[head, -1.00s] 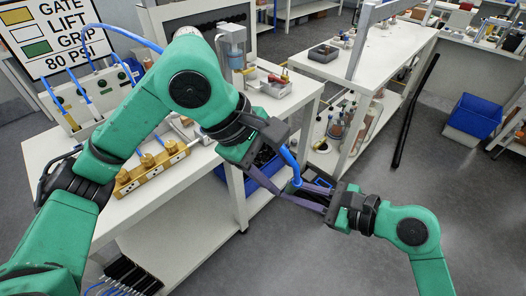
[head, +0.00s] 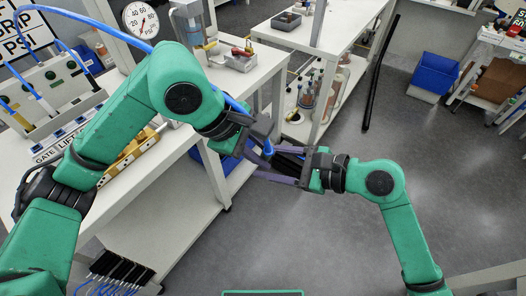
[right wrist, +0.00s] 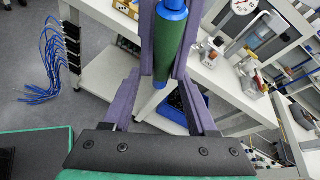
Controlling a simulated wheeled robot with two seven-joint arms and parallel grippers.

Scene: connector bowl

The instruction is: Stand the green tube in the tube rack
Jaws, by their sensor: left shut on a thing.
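The green tube (right wrist: 166,48) has blue ends and shows upright in the right wrist view. In the head view only a short blue part (head: 268,148) of it shows between my grippers. My left gripper (head: 252,155) is shut on the tube, though its fingertips are partly hidden where the two grippers meet. My right gripper (head: 272,167) reaches in from the right, its purple fingers spread on either side of the tube, close to it; in the right wrist view its fingers (right wrist: 167,70) flank the green body. I cannot make out the tube rack.
A white bench (head: 185,150) holds a brass manifold (head: 130,160) and a valve panel (head: 50,95). A second bench (head: 330,30) stands at the back. A blue bin (head: 433,75) and a black pole (head: 380,75) are at the right. The grey floor there is mostly clear.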

